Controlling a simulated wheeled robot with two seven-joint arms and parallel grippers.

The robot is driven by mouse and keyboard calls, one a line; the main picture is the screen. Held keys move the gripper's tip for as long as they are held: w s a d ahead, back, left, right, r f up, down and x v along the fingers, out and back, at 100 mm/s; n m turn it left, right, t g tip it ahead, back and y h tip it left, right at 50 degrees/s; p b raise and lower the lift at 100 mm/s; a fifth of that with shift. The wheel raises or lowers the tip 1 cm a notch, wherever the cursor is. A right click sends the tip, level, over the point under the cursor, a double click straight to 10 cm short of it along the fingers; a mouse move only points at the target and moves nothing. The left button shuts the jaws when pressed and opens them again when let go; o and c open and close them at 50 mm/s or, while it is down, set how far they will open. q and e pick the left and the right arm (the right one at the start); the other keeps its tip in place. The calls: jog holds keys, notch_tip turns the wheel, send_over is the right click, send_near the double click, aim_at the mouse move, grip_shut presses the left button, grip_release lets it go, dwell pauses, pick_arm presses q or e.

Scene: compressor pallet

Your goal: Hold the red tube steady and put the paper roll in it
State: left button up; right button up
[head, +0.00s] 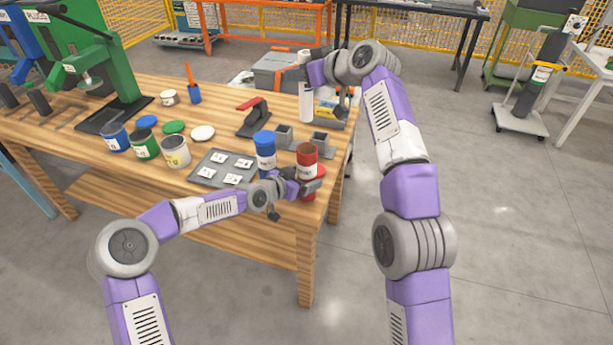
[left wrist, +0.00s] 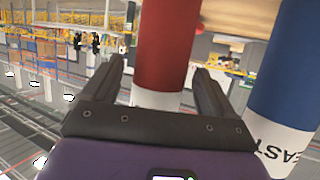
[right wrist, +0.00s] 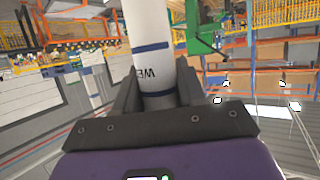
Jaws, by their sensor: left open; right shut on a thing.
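The red tube (head: 307,154) with a white label stands upright at the right front corner of the wooden table. My left gripper (head: 305,186) is at its lower part. In the left wrist view the red tube (left wrist: 166,45) is between the two open fingers (left wrist: 160,92); I cannot tell whether either touches it. My right gripper (head: 305,74) is shut on the white paper roll (head: 305,103), held upright above the table's far right part, behind the red tube. In the right wrist view the roll (right wrist: 148,30) shows blue bands and lettering between the fingers (right wrist: 158,95).
A blue tube (head: 265,150) stands close left of the red tube. Grey square holders (head: 320,142) are just behind. A dark tray with white cards (head: 205,171), paint cans (head: 176,152) and a red-handled tool (head: 252,115) are further left. Open floor (head: 490,240) lies to the right.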

aim_at(308, 120)
pick_arm(q)
jog(key=shift+x, duration=1.1)
jog(key=c, duration=1.1)
jog(key=shift+o, duration=0.2)
pick_arm(e)
jog(key=shift+f, duration=6.45)
jog(key=o, duration=1.1)
jog(key=shift+o, duration=0.2)
jog(key=v, duration=1.2)
